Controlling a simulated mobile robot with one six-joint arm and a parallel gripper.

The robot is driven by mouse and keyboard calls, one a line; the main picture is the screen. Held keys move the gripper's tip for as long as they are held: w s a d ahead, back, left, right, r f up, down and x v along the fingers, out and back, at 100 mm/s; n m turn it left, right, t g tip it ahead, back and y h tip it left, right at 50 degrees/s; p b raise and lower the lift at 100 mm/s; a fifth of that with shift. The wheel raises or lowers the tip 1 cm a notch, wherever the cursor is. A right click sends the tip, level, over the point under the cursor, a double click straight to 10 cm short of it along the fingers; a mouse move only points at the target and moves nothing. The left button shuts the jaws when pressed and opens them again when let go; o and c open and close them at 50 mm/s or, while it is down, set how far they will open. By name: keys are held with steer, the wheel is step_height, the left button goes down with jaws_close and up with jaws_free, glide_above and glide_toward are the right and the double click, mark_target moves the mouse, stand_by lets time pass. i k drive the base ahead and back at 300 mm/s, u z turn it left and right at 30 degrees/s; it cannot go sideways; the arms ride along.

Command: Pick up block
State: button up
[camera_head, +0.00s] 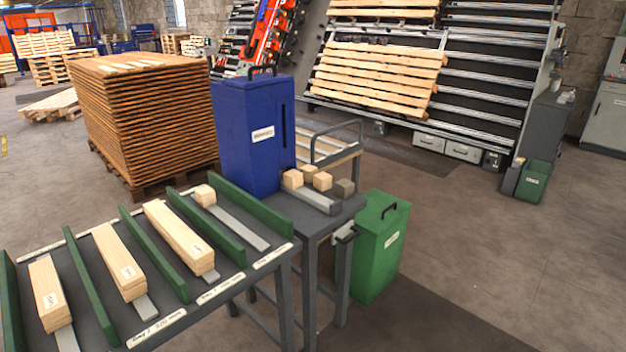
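Light wooden blocks sit in a small group on the grey side table beside the blue bin: one block at the left (292,179), one behind it (308,171) and one at the right (322,181). A darker grey-brown block (344,187) sits at the right end of the group. A grey bar (316,199) lies in front of them. Another wooden block (204,195) sits alone at the far end of a grey strip (240,226) in the rightmost lane of the sorting table. I cannot tell which block the task means. My gripper is not in view.
Green dividers (150,250) separate the sorting table's lanes, which hold stacked planks (178,238). A tall blue bin (250,140) stands behind the side table (312,222). A green bin (376,250) stands on the floor at right. Floor (490,230) further right is open.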

mark_target(293, 179)
steer(key=u, duration=1)
steer(key=k, duration=0.1)
steer(key=z, duration=2.5)
steer(key=i, duration=0.85)
steer(key=u, duration=3.55)
steer(key=i, duration=0.15)
steer(key=z, duration=1.55)
